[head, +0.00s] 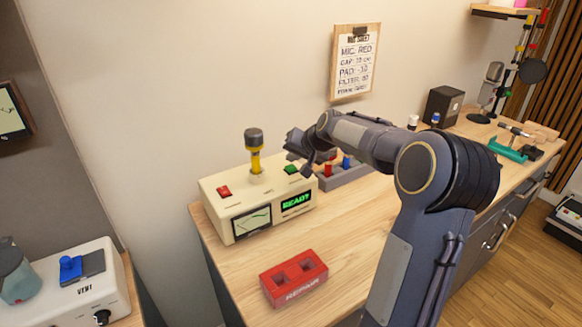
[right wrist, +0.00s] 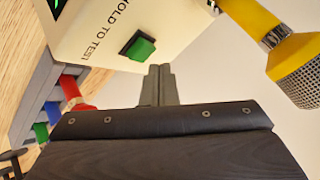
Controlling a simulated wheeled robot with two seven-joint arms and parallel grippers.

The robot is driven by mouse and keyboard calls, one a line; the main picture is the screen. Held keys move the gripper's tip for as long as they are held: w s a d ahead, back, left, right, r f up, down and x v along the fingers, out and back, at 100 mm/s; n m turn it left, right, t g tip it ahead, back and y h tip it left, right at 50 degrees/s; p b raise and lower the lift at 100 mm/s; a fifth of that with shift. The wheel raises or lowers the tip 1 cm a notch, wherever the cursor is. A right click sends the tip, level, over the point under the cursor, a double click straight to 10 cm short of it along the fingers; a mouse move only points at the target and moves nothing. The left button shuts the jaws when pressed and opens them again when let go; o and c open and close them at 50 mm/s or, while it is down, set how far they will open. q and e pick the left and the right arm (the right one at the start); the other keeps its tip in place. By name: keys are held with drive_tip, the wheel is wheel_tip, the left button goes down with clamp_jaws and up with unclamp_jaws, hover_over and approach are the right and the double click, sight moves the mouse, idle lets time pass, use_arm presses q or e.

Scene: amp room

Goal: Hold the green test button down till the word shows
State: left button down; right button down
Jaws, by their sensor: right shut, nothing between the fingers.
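The cream test box (head: 232,211) stands on the wooden bench. Its green button (head: 291,169) is on the top right, and it also shows in the right wrist view (right wrist: 138,47) next to the words HOLD TO TEST. The box's small screen (head: 297,201) shows the word READY in green. My right gripper (head: 297,152) is just above and behind the green button; in the wrist view its shut, empty fingers (right wrist: 160,85) appear a little apart from the button. My left gripper is not in view.
A yellow microphone (head: 255,153) stands upright in the box's top, close to my right gripper. A red button (head: 224,191) is on the box's left. A grey tray (head: 345,179) with coloured plugs is beside the box.

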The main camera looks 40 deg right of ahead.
sight(293, 169)
idle(0.8)
drive_tip(key=shift+f+b, duration=0.45)
drive_tip(key=shift+b, duration=0.05)
drive_tip(key=shift+f+b, duration=0.45)
drive_tip(key=shift+f, duration=0.1)
idle(0.5)
drive_tip(key=shift+r, duration=0.15)
idle(3.4)
drive_tip(key=shift+r+p, duration=0.7)
drive_tip(key=shift+r, duration=0.1)
wheel_tip(293, 169, up, 5)
drive_tip(key=p, duration=0.4)
drive_tip(key=shift+r, duration=0.1)
